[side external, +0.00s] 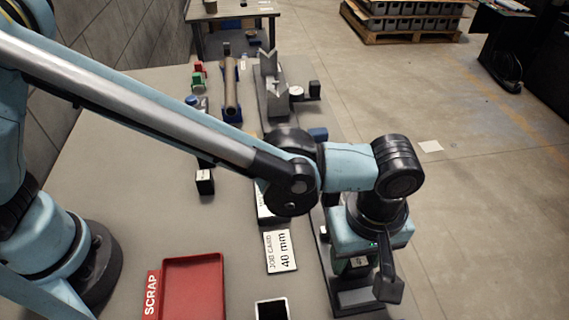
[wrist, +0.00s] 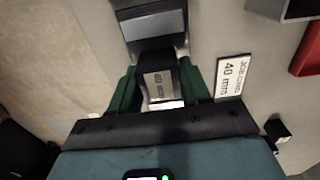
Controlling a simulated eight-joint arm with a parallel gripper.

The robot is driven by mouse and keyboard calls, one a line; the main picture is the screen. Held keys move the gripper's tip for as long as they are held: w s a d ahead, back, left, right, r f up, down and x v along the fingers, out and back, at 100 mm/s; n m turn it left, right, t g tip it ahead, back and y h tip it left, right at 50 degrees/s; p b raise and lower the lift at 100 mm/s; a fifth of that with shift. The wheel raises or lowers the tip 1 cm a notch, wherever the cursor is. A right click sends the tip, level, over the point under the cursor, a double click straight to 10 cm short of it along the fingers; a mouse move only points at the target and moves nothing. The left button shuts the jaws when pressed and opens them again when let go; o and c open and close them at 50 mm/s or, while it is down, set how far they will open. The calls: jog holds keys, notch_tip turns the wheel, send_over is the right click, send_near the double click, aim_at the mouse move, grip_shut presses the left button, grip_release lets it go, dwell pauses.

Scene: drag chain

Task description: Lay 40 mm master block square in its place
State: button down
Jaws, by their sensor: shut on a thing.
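The 40 mm master block (wrist: 158,84) shows in the wrist view as a dark block with a pale label reading 40 mm. My gripper (wrist: 161,88) is shut on it, with one green finger on each side. In the side view my gripper (side external: 359,265) points down over a dark grey base (side external: 358,298) near the bench's right edge. A dark fixture with a light metal face (wrist: 150,24) lies just beyond the block in the wrist view. I cannot tell whether the block touches the base; its underside is hidden.
A job card reading 40 mm (side external: 281,251) lies left of the base. A red scrap tray (side external: 193,287) and a dark-screened tablet (side external: 272,310) are at the front. Another black block with a white label (side external: 205,183) stands mid-bench. Gauges and a V-shaped fixture (side external: 270,88) stand farther back.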

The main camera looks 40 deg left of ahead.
jog(key=shift+f, duration=0.85)
dwell(0.7)
jog(key=shift+c, duration=2.2)
grip_release()
notch_tip(320, 180, up, 12)
jog(key=shift+r, duration=0.1)
jog(key=shift+a, duration=0.1)
